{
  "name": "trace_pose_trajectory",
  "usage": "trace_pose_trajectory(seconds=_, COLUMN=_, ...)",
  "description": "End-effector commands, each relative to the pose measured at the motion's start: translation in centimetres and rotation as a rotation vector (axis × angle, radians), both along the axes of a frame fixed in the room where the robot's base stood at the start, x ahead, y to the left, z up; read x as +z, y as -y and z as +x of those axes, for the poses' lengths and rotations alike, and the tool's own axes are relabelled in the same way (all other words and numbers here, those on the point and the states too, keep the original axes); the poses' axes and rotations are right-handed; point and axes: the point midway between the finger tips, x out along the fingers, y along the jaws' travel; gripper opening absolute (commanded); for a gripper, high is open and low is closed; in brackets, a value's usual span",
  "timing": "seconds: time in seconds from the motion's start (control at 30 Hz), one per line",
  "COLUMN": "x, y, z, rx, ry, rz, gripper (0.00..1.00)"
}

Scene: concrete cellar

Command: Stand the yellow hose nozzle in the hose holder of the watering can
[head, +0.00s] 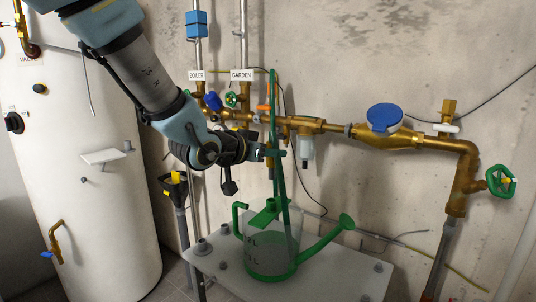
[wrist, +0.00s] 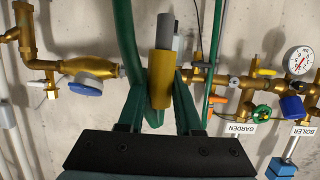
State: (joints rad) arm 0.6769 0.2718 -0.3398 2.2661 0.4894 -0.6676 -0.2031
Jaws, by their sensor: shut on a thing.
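The yellow hose nozzle (wrist: 161,80), with a grey tip, is gripped between the green fingers of my gripper (wrist: 160,105) in the wrist view. In the head view my gripper (head: 273,153) is in front of the wall pipes and above the watering can. The watering can (head: 268,252) has a clear body with green base, handle and spout, and stands upright on a grey bench. A green part (head: 265,213) sits on its top; I cannot tell whether it is the hose holder. A green hose (head: 283,195) hangs past my gripper to the can.
Brass pipework (head: 408,141) with a blue-capped meter (head: 384,117) and a green valve wheel (head: 501,181) runs along the wall close behind my gripper. A white boiler tank (head: 85,180) stands left. A black funnel (head: 175,186) is left of the grey bench (head: 340,280).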

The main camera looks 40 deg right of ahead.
Motion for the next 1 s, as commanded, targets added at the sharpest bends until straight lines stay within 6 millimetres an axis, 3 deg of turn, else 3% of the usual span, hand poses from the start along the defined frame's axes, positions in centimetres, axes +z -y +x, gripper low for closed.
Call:
trace_pose_trajectory(seconds=0.27, x=-0.5, y=0.0, z=0.0, rx=0.001, ry=0.000, rz=0.000, gripper=0.00)
trace_pose_trajectory(seconds=0.8, x=-4.7, y=0.0, z=0.0, rx=0.001, ry=0.000, rz=0.000, gripper=0.00)
trace_pose_trajectory(seconds=1.0, x=-5.1, y=0.0, z=0.0, rx=0.001, ry=0.000, rz=0.000, gripper=0.00)
